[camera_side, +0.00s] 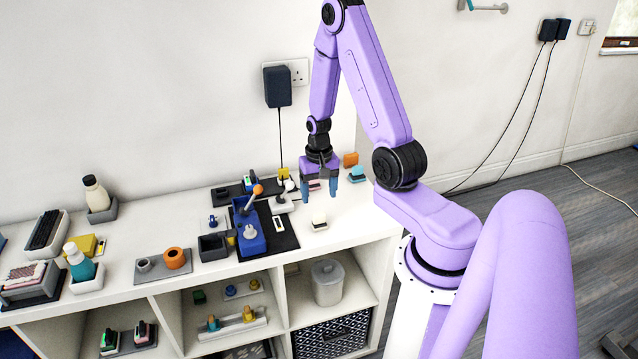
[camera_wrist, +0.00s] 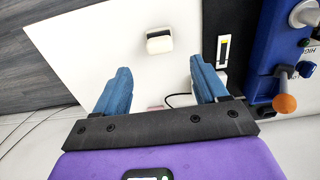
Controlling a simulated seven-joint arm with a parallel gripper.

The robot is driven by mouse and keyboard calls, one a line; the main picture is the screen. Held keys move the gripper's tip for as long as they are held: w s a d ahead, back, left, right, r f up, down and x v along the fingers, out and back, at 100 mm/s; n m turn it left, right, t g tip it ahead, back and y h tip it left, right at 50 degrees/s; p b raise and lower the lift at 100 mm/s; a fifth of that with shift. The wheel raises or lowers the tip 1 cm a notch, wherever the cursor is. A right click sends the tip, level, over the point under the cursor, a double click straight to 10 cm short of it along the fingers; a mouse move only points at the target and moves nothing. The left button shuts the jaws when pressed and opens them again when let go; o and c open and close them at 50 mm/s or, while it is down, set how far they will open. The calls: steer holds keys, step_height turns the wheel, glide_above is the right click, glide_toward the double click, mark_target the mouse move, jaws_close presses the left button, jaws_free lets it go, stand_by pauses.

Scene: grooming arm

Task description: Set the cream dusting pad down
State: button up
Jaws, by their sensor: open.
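The cream dusting pad (camera_side: 319,219) rests on the white tabletop, near its front edge and right of the black mat. It is a small block with a pale top and a darker lower part. In the wrist view the pad (camera_wrist: 159,39) lies beyond my fingertips and apart from them. My gripper (camera_side: 333,190) points down above the tabletop, behind the pad in the side view. Its two blue fingers are spread with nothing held between them, and they also show in the wrist view (camera_wrist: 159,76).
A blue device (camera_side: 247,228) with an orange-knobbed lever stands on the black mat (camera_side: 285,240) to the left. The tabletop right of the pad is clear.

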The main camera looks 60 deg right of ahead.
steer(key=s+a+r+n, duration=0.1)
steer(key=a+r+n, duration=0.4)
steer(key=a, duration=0.3)
steer(key=a+r+n, duration=0.5)
steer(key=a+r, duration=0.1)
steer(key=a, duration=0.3)
steer(key=s+a+r+n, duration=0.3)
steer(key=s+a+n, duration=0.1)
steer(key=s, duration=0.4)
steer(key=s+a+r+n, duration=0.3)
steer(key=s+a+n, duration=0.1)
steer(key=s+n, duration=0.3)
steer(key=shift+s+a+r+n, duration=0.15)
steer(key=shift+s+r+n, duration=0.2)
steer(key=shift+s, duration=0.6)
